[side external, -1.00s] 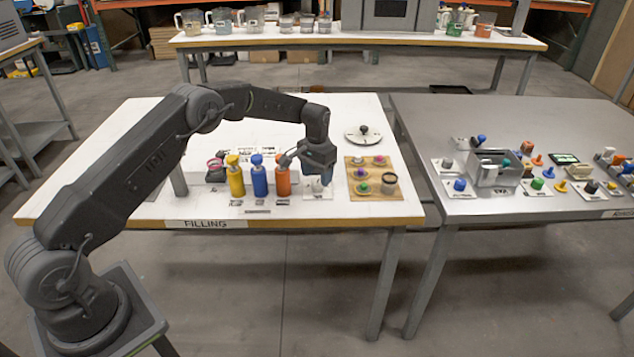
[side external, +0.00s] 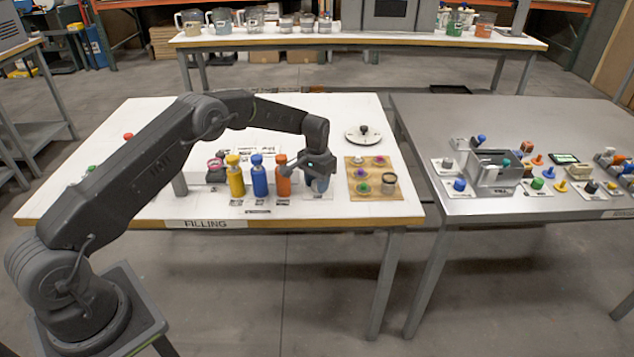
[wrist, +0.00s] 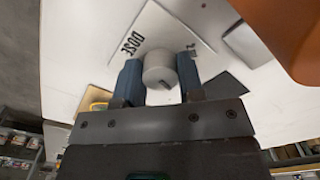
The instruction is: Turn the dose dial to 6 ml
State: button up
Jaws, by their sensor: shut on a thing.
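The dose dial is a grey round knob (wrist: 160,69) on a white plate (wrist: 133,50) with the word DOSE, in the wrist view. A small dark mark shows on the knob's edge near my gripper. A number-like mark beside the knob is too small to read surely. My gripper (wrist: 160,84) has its two blue fingers on either side of the knob, shut on it. In the side view my gripper (side external: 319,186) is low over the white plate, right of the orange bottle, and hides the knob. The dial's setting cannot be read.
The orange bottle (side external: 283,176) stands close to the left of my gripper, with the blue (side external: 259,178) and yellow (side external: 235,178) bottles beyond it. A round scale-like plate (side external: 357,137) is behind.

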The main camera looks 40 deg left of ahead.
jog(key=shift+c, duration=1)
jog(key=shift+m, duration=0.7)
jog(key=o, duration=0.9)
notch_tip(320, 180, up, 14)
jog(key=shift+f, duration=0.1)
